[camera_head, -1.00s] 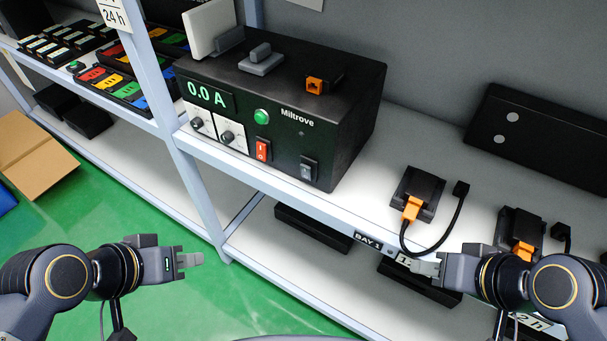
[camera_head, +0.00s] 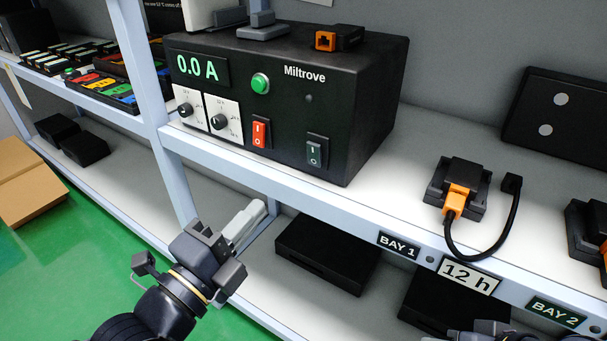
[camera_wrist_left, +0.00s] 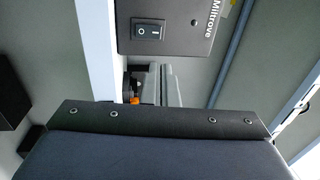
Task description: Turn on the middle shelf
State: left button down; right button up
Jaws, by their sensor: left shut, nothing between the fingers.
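A black Miltrove power unit (camera_head: 290,95) stands on the shelf (camera_head: 400,215) and its display reads 0.0 A. Its front has a green round button (camera_head: 260,83), two knobs, a red rocker switch (camera_head: 259,134) and a dark rocker switch (camera_head: 314,152). My left gripper (camera_head: 256,213) is shut and empty, below the shelf's front edge and apart from the unit. The left wrist view shows a dark rocker switch (camera_wrist_left: 150,32) on a panel marked Miltrove, beyond the fingers (camera_wrist_left: 172,85). Part of my right gripper (camera_head: 482,332) shows at the bottom edge; its fingers cannot be made out.
A black device with an orange plug (camera_head: 457,195) and looped cable sits right of the unit. Labels BAY 1 (camera_head: 398,246) and 12 h (camera_head: 467,276) are on the shelf edge. Black boxes (camera_head: 327,255) lie on the lower shelf. Cardboard (camera_head: 30,185) lies at left.

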aim_at(313, 146)
pick_arm(q)
jog(key=shift+r, duration=0.1)
jog(key=x, duration=1.4)
jog(key=shift+d+b, duration=0.1)
jog(key=shift+b, duration=0.2)
jog(key=shift+w+r+p, duration=0.15)
jog(key=shift+r+p, duration=0.25)
jog(key=shift+p, duration=0.6)
jog(key=shift+w+d+f+g, duration=0.1)
jog(key=shift+f+g, duration=0.05)
jog(key=shift+g, duration=0.25)
jog(key=shift+f, duration=0.15)
